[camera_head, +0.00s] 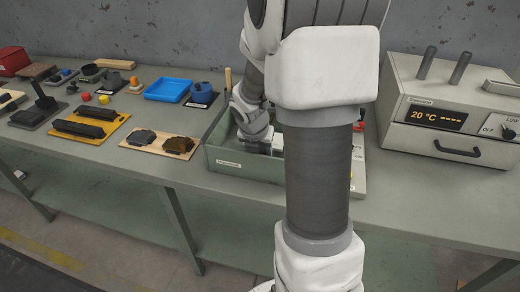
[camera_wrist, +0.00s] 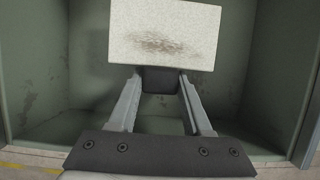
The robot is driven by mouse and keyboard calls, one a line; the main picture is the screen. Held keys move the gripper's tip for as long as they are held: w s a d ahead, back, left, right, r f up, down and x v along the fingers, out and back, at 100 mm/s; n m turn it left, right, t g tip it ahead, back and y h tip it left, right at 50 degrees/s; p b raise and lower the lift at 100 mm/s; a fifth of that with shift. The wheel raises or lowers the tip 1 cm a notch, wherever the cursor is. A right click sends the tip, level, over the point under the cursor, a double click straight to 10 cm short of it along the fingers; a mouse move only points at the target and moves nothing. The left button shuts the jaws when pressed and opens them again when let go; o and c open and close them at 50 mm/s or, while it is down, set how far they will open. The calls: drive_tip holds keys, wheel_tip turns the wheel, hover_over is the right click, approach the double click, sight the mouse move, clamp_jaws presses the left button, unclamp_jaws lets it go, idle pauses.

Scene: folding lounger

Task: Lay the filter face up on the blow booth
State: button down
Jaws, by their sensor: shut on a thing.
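The filter (camera_wrist: 165,30) is a pale, speckled rectangular panel with a brown smudge across its visible face. In the wrist view it is at the top centre, with its smudged face toward the camera. My gripper (camera_wrist: 160,82) is shut on the dark tab at the filter's near edge. The blow booth appears to be the green open-topped box (camera_head: 235,164) in the middle of the bench. My gripper is down inside it in the head view. Its green walls (camera_wrist: 38,75) surround the filter in the wrist view. Whether the filter touches the booth floor cannot be told.
A grey oven-like unit (camera_head: 457,146) showing 20 °C stands to the right. Boards with dark parts (camera_head: 160,143), a blue tray (camera_head: 168,89) and small coloured items lie to the left. My arm hides the booth's right part.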

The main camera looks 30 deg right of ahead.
drive_tip(key=shift+f, duration=0.1)
drive_tip(key=shift+c, duration=1.3)
unclamp_jaws()
drive_tip(key=s+a+r+m+t+p, duration=0.1)
drive_tip(key=a+r+m+p, duration=0.2)
drive_tip(key=r, duration=0.6)
drive_tip(key=s+a+r+m+t+y+p, duration=0.1)
drive_tip(key=s+a+r+m+p, duration=0.1)
drive_tip(key=a+r, duration=0.55)
drive_tip(key=s+a+r+m+t+p, duration=0.1)
drive_tip(key=a+r+m+p, duration=0.15)
drive_tip(key=r, duration=0.75)
drive_tip(key=s+a+m+y, duration=0.1)
drive_tip(key=s+a+m, duration=0.2)
drive_tip(key=s+m, duration=0.4)
drive_tip(key=s+a+m+y, duration=0.1)
drive_tip(key=s+a+m, duration=0.1)
drive_tip(key=s+m, duration=0.5)
drive_tip(key=m, duration=0.5)
drive_tip(key=shift+a+f+p, duration=0.15)
drive_tip(key=shift+a+p, duration=0.2)
drive_tip(key=shift+a, duration=0.05)
